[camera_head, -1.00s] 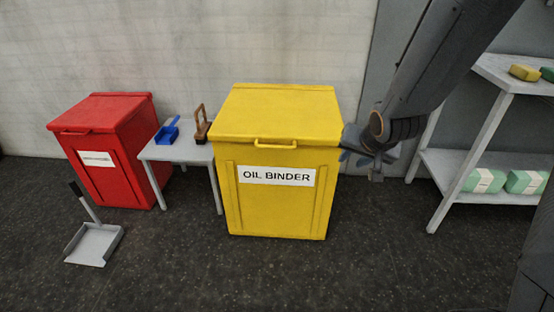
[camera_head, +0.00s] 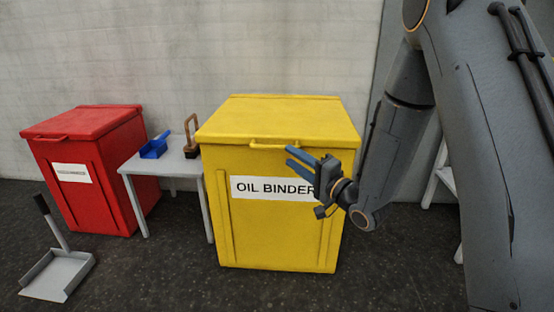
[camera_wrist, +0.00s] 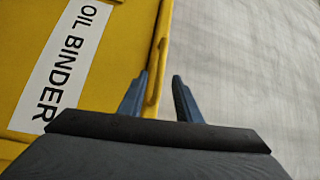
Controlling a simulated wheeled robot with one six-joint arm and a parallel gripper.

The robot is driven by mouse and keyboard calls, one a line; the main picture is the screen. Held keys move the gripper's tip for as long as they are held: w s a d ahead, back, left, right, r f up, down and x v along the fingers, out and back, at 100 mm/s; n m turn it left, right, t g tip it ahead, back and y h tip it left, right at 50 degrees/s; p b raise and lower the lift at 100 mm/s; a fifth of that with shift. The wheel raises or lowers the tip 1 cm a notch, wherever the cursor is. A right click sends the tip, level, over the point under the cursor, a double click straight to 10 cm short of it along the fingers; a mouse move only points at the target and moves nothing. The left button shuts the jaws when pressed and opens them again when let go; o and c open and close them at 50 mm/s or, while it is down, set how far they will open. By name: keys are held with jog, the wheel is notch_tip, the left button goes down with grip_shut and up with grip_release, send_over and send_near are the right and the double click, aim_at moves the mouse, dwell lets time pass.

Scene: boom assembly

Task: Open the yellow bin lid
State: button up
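The yellow bin (camera_head: 280,235), labelled OIL BINDER, stands in the middle of the head view. Its lid (camera_head: 280,118) is closed, with a yellow bar handle (camera_head: 274,145) along the front edge. My gripper (camera_head: 297,156) is in front of the bin, just below and to the right of the handle, its fingers pointing left. In the wrist view the fingers (camera_wrist: 160,95) are apart, with the handle (camera_wrist: 155,82) showing close to the left finger. I cannot tell whether the handle lies between them or whether they touch it. The gripper holds nothing that I can see.
A red bin (camera_head: 90,170) stands at the left. Between the bins is a small grey table (camera_head: 165,165) with a blue dustpan (camera_head: 154,148) and a brown brush (camera_head: 191,140). A long-handled grey dustpan (camera_head: 56,272) is on the floor. A shelf (camera_head: 442,180) is mostly hidden behind my arm.

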aim_at(276, 147)
jog(key=shift+y, duration=0.3)
jog(key=shift+b+x, duration=1.25)
jog(key=shift+x, duration=2.7)
grip_shut()
